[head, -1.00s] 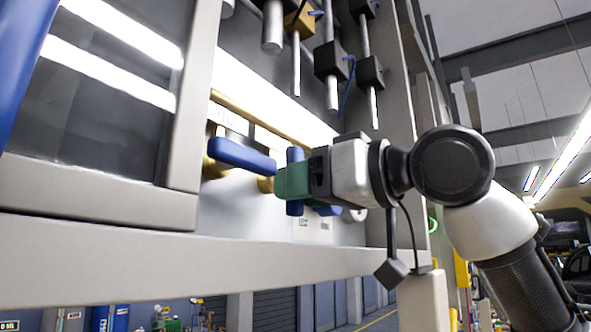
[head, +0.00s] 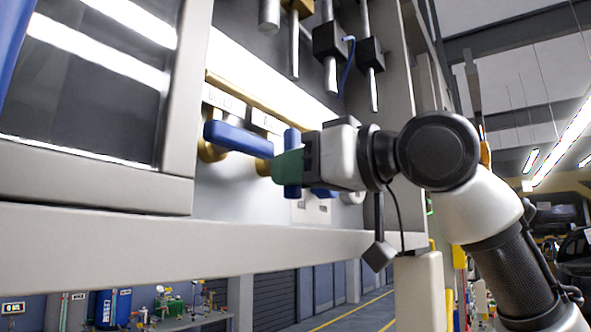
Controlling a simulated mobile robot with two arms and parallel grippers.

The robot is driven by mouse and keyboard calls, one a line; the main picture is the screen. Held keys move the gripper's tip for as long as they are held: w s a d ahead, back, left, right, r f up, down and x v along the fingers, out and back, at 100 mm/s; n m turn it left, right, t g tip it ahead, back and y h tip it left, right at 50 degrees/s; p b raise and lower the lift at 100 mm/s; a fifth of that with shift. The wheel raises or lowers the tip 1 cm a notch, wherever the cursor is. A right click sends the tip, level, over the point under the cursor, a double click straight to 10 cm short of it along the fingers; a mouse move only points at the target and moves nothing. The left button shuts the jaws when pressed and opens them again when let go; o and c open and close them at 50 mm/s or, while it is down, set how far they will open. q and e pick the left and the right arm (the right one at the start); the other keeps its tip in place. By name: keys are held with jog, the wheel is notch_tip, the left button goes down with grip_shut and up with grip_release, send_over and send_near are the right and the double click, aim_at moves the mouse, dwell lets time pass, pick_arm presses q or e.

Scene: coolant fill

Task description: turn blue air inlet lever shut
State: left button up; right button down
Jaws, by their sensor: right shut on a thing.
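My right gripper (head: 283,167), with green fingertips, reaches in from the right and is shut on an upright blue lever (head: 292,137). The fingers cover the lever's middle; its top and bottom ends show. A second blue lever (head: 238,138) lies roughly level to the left, on a brass valve, clear of the gripper. Part of another blue piece (head: 322,192) shows below and behind the gripper. I cannot read which lever is labelled air inlet. My left gripper is not in view.
A brass pipe (head: 262,108) and small label plates sit behind the levers. A pale frame rail (head: 150,255) runs below them, and a frame post (head: 188,90) stands left. Metal rods (head: 330,75) with dark blocks hang above. The workshop floor shows below the rail.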

jog(key=n, duration=0.4)
jog(key=shift+w+d+r+n, duration=0.15)
jog(key=shift+w+d+n, duration=0.1)
jog(key=shift+n, duration=0.15)
jog(key=n, duration=0.4)
jog(key=shift+w+d+r+n, duration=0.1)
jog(key=shift+w+r+n, duration=0.05)
jog(key=shift+n, duration=0.15)
jog(key=n, duration=0.4)
jog(key=shift+w+r, duration=0.1)
jog(key=shift+r, duration=0.15)
jog(key=shift+r+n, duration=0.15)
jog(key=shift+n, duration=1.95)
jog(key=c, duration=1)
grip_release()
jog(key=shift+d, duration=0.1)
